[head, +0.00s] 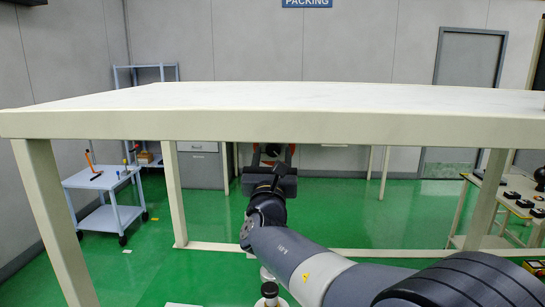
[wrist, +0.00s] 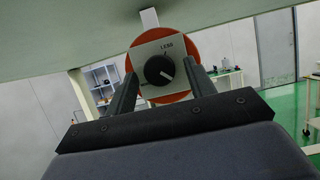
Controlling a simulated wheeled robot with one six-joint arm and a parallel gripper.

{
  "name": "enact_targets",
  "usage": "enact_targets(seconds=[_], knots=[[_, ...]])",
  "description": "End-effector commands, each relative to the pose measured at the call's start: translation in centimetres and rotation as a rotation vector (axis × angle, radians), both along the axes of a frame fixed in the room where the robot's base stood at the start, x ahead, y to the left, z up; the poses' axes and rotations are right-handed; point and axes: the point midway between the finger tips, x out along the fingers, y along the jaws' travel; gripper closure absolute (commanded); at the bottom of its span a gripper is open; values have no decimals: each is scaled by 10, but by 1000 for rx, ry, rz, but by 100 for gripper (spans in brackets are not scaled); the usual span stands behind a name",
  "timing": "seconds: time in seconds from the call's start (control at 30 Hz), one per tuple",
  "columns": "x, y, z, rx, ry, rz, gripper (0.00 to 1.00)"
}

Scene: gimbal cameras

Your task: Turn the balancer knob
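The balancer knob (wrist: 159,70) is round and black, with a white pointer mark toward its lower right. It sits on a pale square plate (wrist: 178,46) with small lettering, in front of an orange-red disc (wrist: 187,39). My gripper (wrist: 161,68) is open, with one dark finger on each side of the knob in the wrist view. I cannot tell whether the fingers touch it. In the head view my gripper (head: 270,172) is below the tabletop's front edge, and the orange-red disc (head: 290,151) shows partly behind it.
A large pale table (head: 270,97) spans the head view above my gripper, with legs at both sides. A blue-grey cart (head: 97,180) stands at left. Another table with dark items (head: 515,198) stands at right. Green floor (head: 350,215) lies open under the table.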

Motion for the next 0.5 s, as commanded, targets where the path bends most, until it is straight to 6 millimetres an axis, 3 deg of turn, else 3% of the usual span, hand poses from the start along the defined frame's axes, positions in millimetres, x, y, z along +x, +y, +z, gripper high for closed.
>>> enact_targets(seconds=[0.5], knots=[[0, 0, 0, 0, 0, 0, 91]])
